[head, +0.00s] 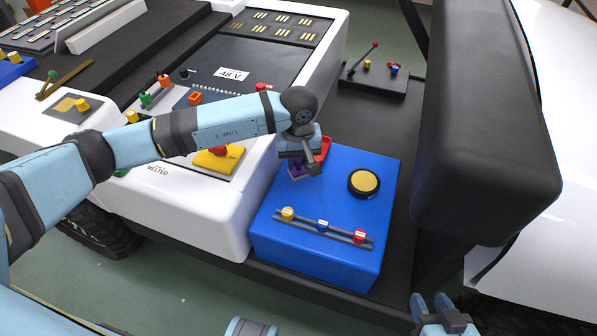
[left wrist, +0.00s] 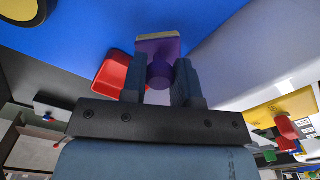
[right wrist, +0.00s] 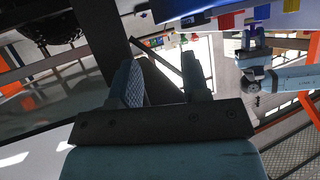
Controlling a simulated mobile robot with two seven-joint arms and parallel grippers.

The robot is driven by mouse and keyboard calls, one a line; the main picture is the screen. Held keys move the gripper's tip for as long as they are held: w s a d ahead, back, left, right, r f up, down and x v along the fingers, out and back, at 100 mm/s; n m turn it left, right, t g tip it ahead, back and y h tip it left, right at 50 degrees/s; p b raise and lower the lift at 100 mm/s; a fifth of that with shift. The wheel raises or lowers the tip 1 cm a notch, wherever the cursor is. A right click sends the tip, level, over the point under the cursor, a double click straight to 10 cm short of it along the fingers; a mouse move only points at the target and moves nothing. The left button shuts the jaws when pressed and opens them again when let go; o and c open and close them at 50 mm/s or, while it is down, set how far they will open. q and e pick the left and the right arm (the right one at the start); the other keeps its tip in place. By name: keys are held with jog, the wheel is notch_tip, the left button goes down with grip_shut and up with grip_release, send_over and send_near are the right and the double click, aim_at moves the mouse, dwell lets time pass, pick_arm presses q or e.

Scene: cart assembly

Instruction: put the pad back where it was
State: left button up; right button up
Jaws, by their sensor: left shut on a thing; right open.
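My left gripper (head: 303,160) is shut on a small purple pad (head: 296,171), low over the back left of the blue box (head: 335,185). The left wrist view shows the purple pad (left wrist: 158,48) with its round purple grip between the two fingers (left wrist: 163,82). The pad has a pale edge at its far end; I cannot tell whether it touches the blue surface. A red part (head: 324,147) is beside the gripper on the box, partly hidden by it. My right gripper (head: 432,303) is open and empty at the front right, apart from the box.
The blue box also carries a round black-and-yellow button (head: 364,182) and a rail with yellow, blue and red sliders (head: 323,225). A white console (head: 225,200) stands to the left. A dark upright cushion (head: 485,125) bounds the right. A black lever box (head: 373,83) sits behind.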

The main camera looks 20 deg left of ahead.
aim_at(298, 172)
pick_arm(q)
notch_tip(298, 172, down, 4)
jog(key=shift+r+b, duration=0.15)
jog(key=shift+b, duration=0.15)
jog(key=shift+f, duration=0.25)
pick_arm(e)
jog(key=shift+a, duration=0.1)
pick_arm(q)
jog(key=shift+f, duration=0.2)
jog(key=o, duration=0.9)
pick_arm(e)
jog(key=shift+r, duration=0.15)
pick_arm(q)
jog(key=shift+r, duration=0.1)
pick_arm(e)
jog(key=shift+w, duration=0.1)
